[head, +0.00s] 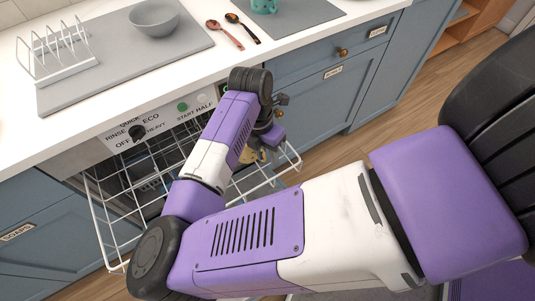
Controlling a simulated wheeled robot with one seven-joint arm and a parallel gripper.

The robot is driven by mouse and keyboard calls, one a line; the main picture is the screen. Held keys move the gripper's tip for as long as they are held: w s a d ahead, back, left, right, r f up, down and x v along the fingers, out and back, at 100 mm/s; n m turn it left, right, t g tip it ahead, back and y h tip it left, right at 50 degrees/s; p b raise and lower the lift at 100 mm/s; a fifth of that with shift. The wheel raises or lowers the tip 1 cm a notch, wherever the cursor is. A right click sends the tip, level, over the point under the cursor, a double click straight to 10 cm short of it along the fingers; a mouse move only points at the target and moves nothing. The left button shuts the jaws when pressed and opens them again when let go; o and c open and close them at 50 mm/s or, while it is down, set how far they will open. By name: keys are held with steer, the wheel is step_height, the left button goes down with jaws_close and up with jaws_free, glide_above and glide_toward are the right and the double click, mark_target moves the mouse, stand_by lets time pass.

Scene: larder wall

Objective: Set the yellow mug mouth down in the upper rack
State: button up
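A small part of a yellow thing, likely the yellow mug (256,154), shows just below my gripper (262,145) in the head view. My arm hides most of it, so I cannot tell which way its mouth faces. My gripper is at the right part of the pulled-out white wire upper rack (97,226), over or within it. The fingers are mostly hidden behind my wrist, and whether they are closed on the mug does not show. My arm covers the middle of the rack; its visible left part looks empty.
The dishwasher's control panel (160,118) is behind the rack, under the white counter. On the counter are a toast rack (55,55), a grey bowl (154,18), two spoons (226,34) and a teal mug (264,5). Blue drawers (320,60) are to the right.

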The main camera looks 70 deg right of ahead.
steer(key=r, duration=0.2)
steer(key=w+r, duration=0.1)
steer(key=r, duration=0.4)
steer(key=shift+w+d+r, duration=0.1)
steer(key=shift+w+r, duration=0.05)
steer(key=shift+r, duration=0.2)
stand_by(0.4)
